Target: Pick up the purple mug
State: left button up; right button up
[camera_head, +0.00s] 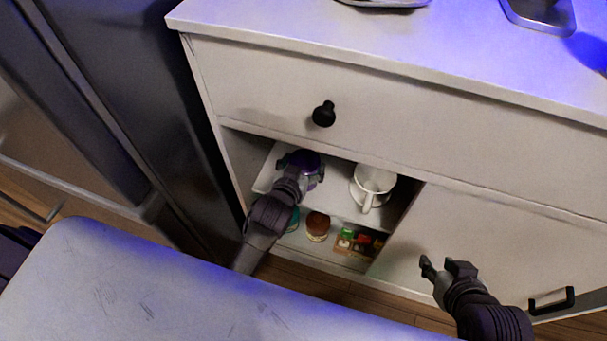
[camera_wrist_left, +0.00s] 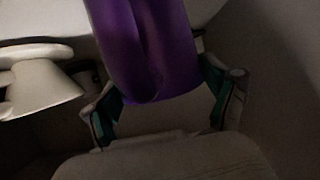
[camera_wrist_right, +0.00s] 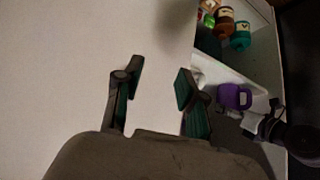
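The purple mug (camera_head: 306,158) stands on the upper shelf inside the open cabinet bay, partly hidden by my left gripper (camera_head: 299,167). In the left wrist view the mug (camera_wrist_left: 150,50) fills the space between the spread fingers of my left gripper (camera_wrist_left: 160,98). Whether both pads touch it cannot be told. The right wrist view also shows the mug (camera_wrist_right: 234,97) beside my left gripper. My right gripper (camera_head: 448,266) is open and empty in front of the closed cabinet door; its fingers (camera_wrist_right: 160,84) stand apart in the right wrist view.
A white cup (camera_head: 375,180) on a saucer stands right of the mug on the same shelf (camera_head: 338,200). A brown-lidded jar (camera_head: 317,227) and small boxes (camera_head: 358,242) sit below. The drawer with a black knob (camera_head: 324,114) is above. A dark fridge (camera_head: 130,110) stands at left.

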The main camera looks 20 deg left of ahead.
pick_arm(q)
jog(key=c, duration=1.1)
jog(key=shift+c, duration=0.5)
jog(key=shift+r, duration=0.2)
